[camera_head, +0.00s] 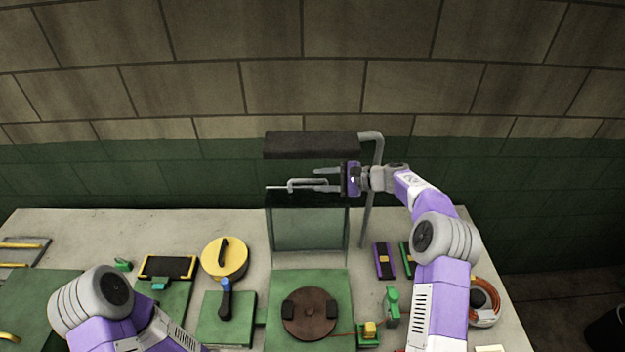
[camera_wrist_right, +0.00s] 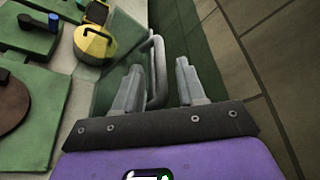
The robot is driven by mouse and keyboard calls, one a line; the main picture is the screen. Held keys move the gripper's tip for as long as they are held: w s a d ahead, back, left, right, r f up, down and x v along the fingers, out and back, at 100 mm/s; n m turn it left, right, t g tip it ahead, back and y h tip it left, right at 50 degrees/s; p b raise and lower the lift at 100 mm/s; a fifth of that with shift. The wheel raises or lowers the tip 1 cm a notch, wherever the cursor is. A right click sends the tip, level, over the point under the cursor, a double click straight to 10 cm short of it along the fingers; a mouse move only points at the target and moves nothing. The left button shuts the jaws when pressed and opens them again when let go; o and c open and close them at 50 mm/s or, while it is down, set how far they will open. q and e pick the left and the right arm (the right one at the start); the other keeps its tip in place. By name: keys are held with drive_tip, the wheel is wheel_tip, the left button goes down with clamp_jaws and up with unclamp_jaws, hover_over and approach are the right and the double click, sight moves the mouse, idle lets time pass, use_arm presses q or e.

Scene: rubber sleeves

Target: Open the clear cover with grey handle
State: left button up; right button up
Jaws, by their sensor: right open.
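The clear cover (camera_head: 308,230) is a see-through, green-tinted panel or box at the back middle of the table, behind a green base plate. Its grey handle (camera_head: 300,183) is a bar loop at the top edge. My right gripper (camera_head: 322,179) reaches in from the right at the height of the handle. In the right wrist view the handle (camera_wrist_right: 158,75) shows between the two open fingers, with no clear grip on it. The pane (camera_wrist_right: 108,88) shows to the left of the fingers. My left arm shows at the lower left, but its gripper is out of view.
A dark bar (camera_head: 312,145) on a grey bent pipe (camera_head: 370,200) stands just above and behind the cover. A brown disc (camera_head: 309,313) lies on the green plate in front. A yellow round lid (camera_head: 224,259) and a purple-black block (camera_head: 384,261) flank it.

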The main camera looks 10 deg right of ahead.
sight(310, 181)
drive_tip(key=shift+x, duration=1.85)
drive_tip(key=shift+f, duration=0.15)
clamp_jaws()
